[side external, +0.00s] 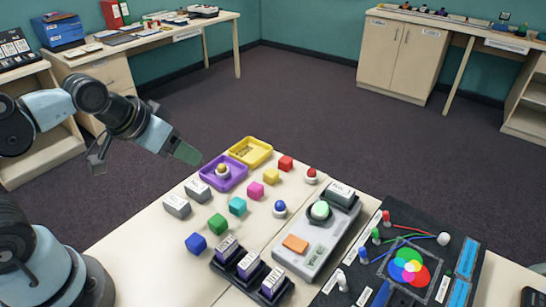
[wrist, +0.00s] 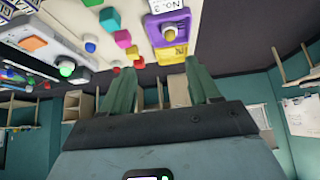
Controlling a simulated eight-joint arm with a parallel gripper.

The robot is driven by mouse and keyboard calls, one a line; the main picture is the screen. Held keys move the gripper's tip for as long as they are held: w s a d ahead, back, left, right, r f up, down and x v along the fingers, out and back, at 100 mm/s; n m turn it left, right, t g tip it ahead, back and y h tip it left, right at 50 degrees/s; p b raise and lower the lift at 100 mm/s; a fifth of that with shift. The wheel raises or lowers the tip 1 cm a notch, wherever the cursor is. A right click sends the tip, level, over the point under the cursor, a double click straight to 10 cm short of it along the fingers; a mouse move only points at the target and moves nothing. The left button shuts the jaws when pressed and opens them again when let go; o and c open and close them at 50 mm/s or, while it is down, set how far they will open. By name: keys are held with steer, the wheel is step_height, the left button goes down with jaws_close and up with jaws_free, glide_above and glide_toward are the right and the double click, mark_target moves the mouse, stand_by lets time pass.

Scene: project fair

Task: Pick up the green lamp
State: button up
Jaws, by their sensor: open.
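The green lamp, a pale green dome (side external: 320,210), sits in a dark ring on a grey box. In the wrist view the green lamp (wrist: 66,67) looks bright green, at the left. My gripper (side external: 187,153) is up at the left in the side view, beyond the purple tray and well away from the lamp. In the wrist view my gripper (wrist: 158,82) has its two green fingers apart with nothing between them.
The grey box (side external: 298,262) also carries an orange button (side external: 295,243). Lamps with blue (side external: 280,208) and red (side external: 311,175) domes stand nearby. Several cubes, a purple tray (side external: 236,180), a yellow tray (side external: 262,160) and a black wired board (side external: 425,226) share the table.

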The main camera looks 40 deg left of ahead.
steer(key=shift+c, duration=1)
steer(key=w+d+r+m+g+h, duration=0.2)
steer(key=w+d+r+m+g, duration=0.25)
steer(key=d, duration=0.45)
steer(key=m+g, duration=0.1)
steer(key=m, duration=0.6)
glide_above(321, 203)
steer(key=s+a, duration=0.1)
steer(key=x, duration=0.2)
steer(key=a+x, duration=0.1)
steer(key=x, duration=0.2)
steer(key=s+x, duration=0.1)
steer(key=x, duration=0.2)
steer(key=shift+s+a+f, duration=0.15)
steer(key=shift+a+f, duration=0.1)
steer(key=shift+f, duration=0.05)
steer(key=shift+x, duration=2.8)
steer(key=c, duration=0.9)
jaws_close()
